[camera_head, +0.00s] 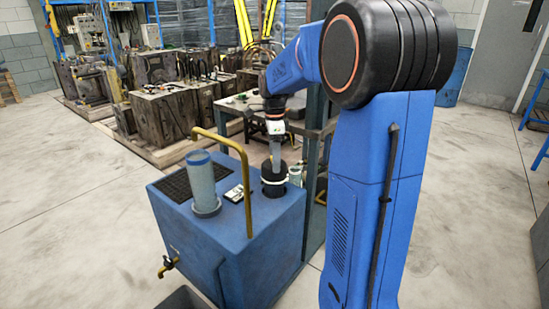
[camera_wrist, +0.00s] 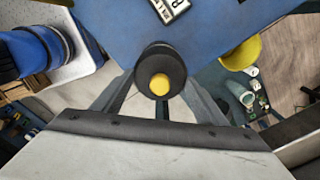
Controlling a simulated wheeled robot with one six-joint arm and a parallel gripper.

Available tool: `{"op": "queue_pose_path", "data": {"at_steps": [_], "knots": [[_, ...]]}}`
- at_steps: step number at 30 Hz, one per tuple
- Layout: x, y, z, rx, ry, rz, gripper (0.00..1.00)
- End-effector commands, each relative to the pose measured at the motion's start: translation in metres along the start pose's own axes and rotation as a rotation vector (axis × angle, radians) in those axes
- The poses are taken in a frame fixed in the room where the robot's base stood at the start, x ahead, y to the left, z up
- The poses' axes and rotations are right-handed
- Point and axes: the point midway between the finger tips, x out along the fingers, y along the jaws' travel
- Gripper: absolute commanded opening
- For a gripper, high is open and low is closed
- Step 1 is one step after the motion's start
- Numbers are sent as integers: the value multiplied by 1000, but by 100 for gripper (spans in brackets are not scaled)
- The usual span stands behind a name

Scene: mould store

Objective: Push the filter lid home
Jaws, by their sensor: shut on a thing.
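The filter lid (camera_head: 274,170) is a dark round cap on the right part of the blue tank's top (camera_head: 225,240). A pale ring shows around its lower part, with more black below. My gripper (camera_head: 275,160) points straight down over it. In the wrist view the lid (camera_wrist: 149,60) appears as a black round piece with a yellow centre. My gripper (camera_wrist: 160,88) has a finger on either side and is shut on it. The lid looks upright. I cannot tell whether a gap lies under it.
A grey cylinder with a blue cap (camera_head: 201,180) stands on the tank, left of my gripper. A yellow pipe (camera_head: 246,190) arches close by. A small black-and-white label (camera_head: 233,194) lies between. A dark workbench post (camera_head: 309,190) stands just right of the tank.

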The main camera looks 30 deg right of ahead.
Motion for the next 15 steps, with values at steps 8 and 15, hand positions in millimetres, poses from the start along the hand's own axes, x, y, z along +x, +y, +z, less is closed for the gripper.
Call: {"op": "queue_pose_path", "data": {"at_steps": [8,15], "knots": [[1,0,0,0,0,-1,28],[3,0,0,0,0,-1,23]]}}
